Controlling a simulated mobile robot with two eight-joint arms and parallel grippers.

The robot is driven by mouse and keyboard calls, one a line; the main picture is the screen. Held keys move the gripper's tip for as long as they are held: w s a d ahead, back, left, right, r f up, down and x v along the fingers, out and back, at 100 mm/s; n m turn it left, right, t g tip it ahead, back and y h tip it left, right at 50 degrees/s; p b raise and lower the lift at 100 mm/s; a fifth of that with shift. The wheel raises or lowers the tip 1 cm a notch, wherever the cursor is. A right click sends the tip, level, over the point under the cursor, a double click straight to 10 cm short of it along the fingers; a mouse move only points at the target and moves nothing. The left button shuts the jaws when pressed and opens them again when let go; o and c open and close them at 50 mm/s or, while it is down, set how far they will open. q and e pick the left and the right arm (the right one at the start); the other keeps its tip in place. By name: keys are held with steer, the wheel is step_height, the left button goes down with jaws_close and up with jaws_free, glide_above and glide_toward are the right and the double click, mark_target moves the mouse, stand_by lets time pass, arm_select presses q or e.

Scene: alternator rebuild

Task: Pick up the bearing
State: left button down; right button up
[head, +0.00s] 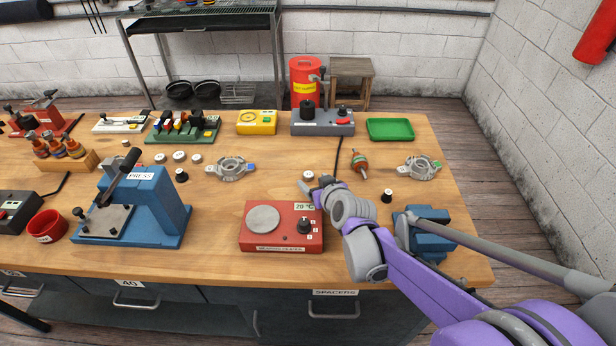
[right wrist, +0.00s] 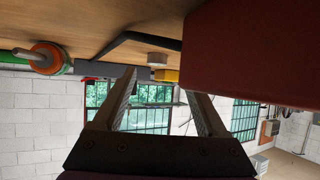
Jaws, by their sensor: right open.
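A small pale ring, which looks like a bearing (head: 308,174), lies flat on the bench just behind the red hot plate. It also shows in the right wrist view as a short grey disc (right wrist: 157,58), beyond and between my fingertips. My right gripper (head: 315,188) is low over the bench, close to this ring on its near side. In the right wrist view its two fingers (right wrist: 163,88) stand apart with nothing between them. Several similar rings (head: 179,156) lie farther left. My left gripper is not in view.
The red hot plate (head: 257,241) stands right beside my right gripper and fills one side of the wrist view (right wrist: 260,45). A rotor (head: 359,164) and a black bent tool (head: 338,155) lie behind. A blue vise (head: 432,246) is under my right arm. A blue press (head: 155,210) stands left.

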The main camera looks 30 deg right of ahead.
mark_target(309, 175)
steer(key=x, duration=0.4)
steer(key=shift+w+d+f, duration=0.1)
steer(key=shift+w+d, duration=0.15)
steer(key=shift+w, duration=0.1)
jaws_close()
